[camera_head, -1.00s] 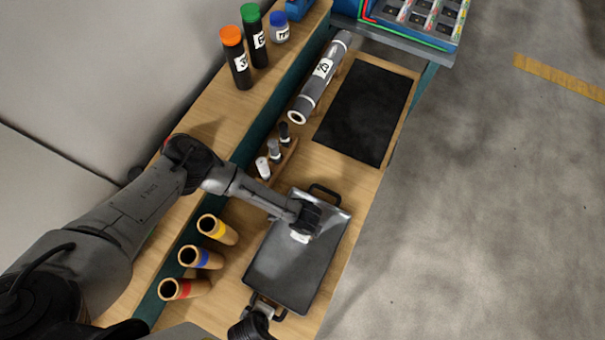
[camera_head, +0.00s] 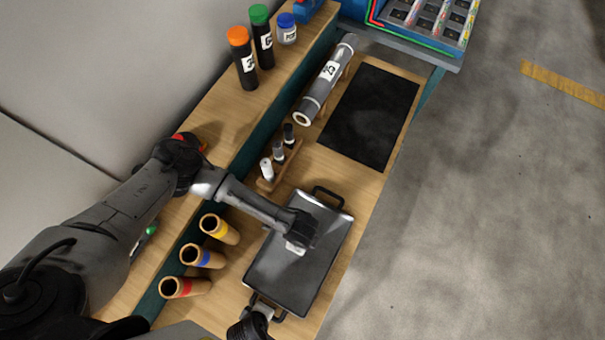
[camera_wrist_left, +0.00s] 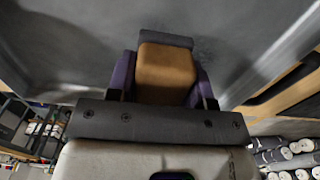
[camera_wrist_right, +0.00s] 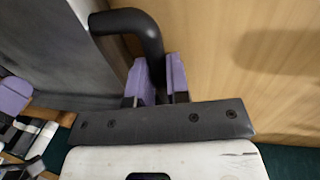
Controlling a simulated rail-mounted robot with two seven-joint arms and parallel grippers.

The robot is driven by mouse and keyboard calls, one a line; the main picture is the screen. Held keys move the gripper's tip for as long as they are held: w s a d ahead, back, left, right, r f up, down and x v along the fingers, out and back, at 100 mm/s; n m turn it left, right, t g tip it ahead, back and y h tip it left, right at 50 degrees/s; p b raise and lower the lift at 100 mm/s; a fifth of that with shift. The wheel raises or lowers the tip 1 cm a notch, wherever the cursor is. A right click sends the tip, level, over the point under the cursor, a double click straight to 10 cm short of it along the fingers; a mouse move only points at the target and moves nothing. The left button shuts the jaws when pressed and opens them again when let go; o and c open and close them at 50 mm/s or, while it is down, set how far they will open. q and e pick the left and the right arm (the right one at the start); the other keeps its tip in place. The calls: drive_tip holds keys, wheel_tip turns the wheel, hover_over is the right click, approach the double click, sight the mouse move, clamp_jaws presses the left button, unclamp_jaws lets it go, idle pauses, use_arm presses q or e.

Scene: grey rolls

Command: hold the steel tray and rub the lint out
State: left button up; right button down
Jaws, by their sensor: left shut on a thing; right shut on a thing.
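The steel tray (camera_head: 285,275) is a dark grey shallow tray with a black loop handle at each end, lying on the wooden bench. My left gripper (camera_head: 297,243) is over the tray's middle, shut on a tan block (camera_wrist_left: 167,72) with a grey edge, which is down at the tray floor. Whether it touches is hard to tell. My right gripper (camera_head: 265,310) is shut on the tray's near handle (camera_wrist_right: 140,25), seen between its purple fingers in the right wrist view. A faint darker smudge shows beside the block in the left wrist view; no clear lint can be made out.
Small bottles in a wooden rack (camera_head: 268,183), a grey roll (camera_head: 325,80) and a black mat (camera_head: 370,115) lie beyond. Capped bottles (camera_head: 243,60) stand on the ledge. Floor is clear at right.

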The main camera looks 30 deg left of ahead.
use_arm(q)
drive_tip(key=shift+r, duration=2.45)
